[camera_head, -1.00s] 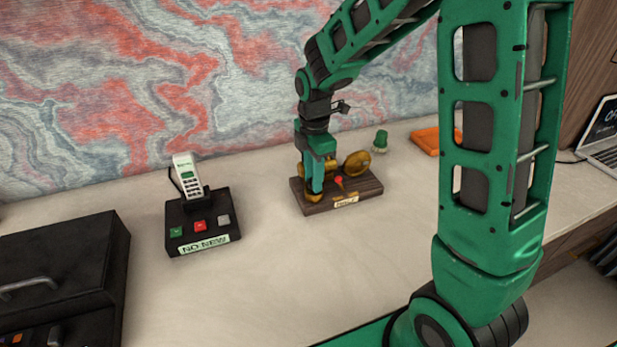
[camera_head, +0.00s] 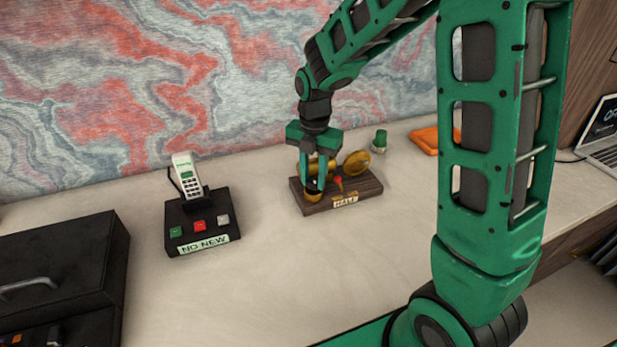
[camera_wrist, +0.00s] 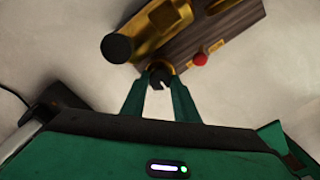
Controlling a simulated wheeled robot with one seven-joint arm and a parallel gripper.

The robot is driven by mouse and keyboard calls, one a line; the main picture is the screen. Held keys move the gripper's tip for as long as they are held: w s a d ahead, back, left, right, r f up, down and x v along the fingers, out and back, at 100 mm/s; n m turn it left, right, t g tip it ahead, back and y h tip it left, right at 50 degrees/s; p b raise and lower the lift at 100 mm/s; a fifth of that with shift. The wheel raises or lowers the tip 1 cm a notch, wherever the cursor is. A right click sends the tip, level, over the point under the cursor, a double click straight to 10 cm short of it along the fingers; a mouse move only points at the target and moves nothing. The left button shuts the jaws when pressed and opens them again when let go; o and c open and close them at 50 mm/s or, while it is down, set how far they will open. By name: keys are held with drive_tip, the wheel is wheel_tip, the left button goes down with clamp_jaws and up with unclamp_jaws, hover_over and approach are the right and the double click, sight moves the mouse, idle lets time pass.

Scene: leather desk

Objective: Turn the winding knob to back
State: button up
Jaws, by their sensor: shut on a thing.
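A wooden base (camera_head: 325,208) carrying brass parts stands on the desk in the head view; its front label (camera_head: 345,201) seems to read "HALF". The base also shows at the top of the wrist view (camera_wrist: 232,22). My gripper (camera_head: 313,186) points down at the base's left end. In the wrist view my gripper (camera_wrist: 160,77) is shut on the small dark winding knob (camera_wrist: 160,79), which has a pale mark. The fingers partly hide the knob. A red-tipped part (camera_head: 338,180) stands right of my gripper; its red ball also shows in the wrist view (camera_wrist: 200,59).
A black box with a phone (camera_head: 188,178) and coloured buttons stands to the left. A black case (camera_head: 60,260) is at far left. A green-topped item (camera_head: 380,139) and an orange object (camera_head: 428,141) lie behind right. Desk in front is clear.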

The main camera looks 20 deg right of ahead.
sight(313, 180)
drive_tip(key=shift+w+r, duration=0.1)
drive_tip(key=shift+w, duration=0.15)
drive_tip(key=o, duration=0.8)
drive_tip(key=shift+s, duration=0.1)
wheel_tip(313, 180, up, 11)
drive_tip(key=shift+f, duration=0.2)
idle(0.3)
